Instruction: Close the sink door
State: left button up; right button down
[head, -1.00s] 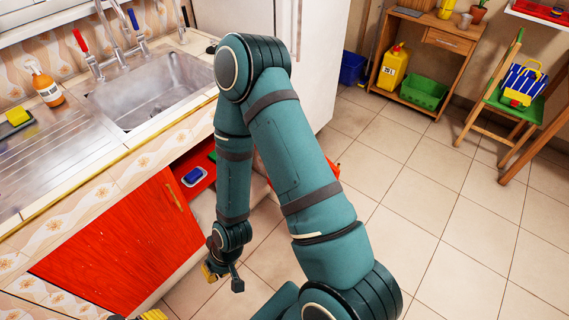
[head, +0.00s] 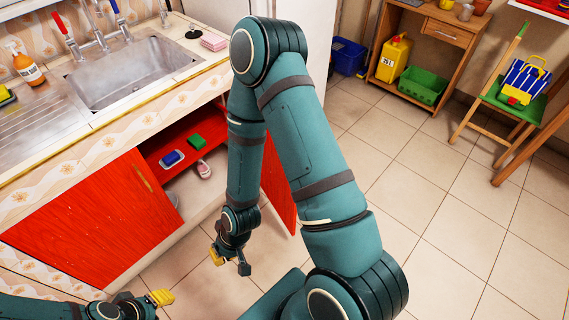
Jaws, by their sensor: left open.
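My left gripper (head: 152,304) is open at the bottom left, below the left door, partly cut by the frame edge.
A blue sponge in a dish (head: 172,159) and a green sponge (head: 196,141) lie on the shelf. The steel sink (head: 130,75) is above. A wooden desk (head: 440,35) and chair (head: 510,102) stand at the back right. The tiled floor (head: 440,215) is clear on the right.

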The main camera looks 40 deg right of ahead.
aim_at(275, 184)
jog(key=k+l, duration=0.1)
jog(key=l, duration=0.2)
jog(key=k+l, duration=0.1)
jog(key=l, duration=0.55)
jog(key=l+u, duration=0.1)
jog(key=l, duration=0.9)
jog(key=i+l, duration=0.1)
jog(key=l, duration=0.2)
jog(key=i+l, duration=0.1)
jog(key=l, duration=0.2)
jog(key=i+l, duration=0.1)
jog(key=l, duration=0.2)
jog(key=k+z, duration=0.1)
jog(key=z, duration=0.4)
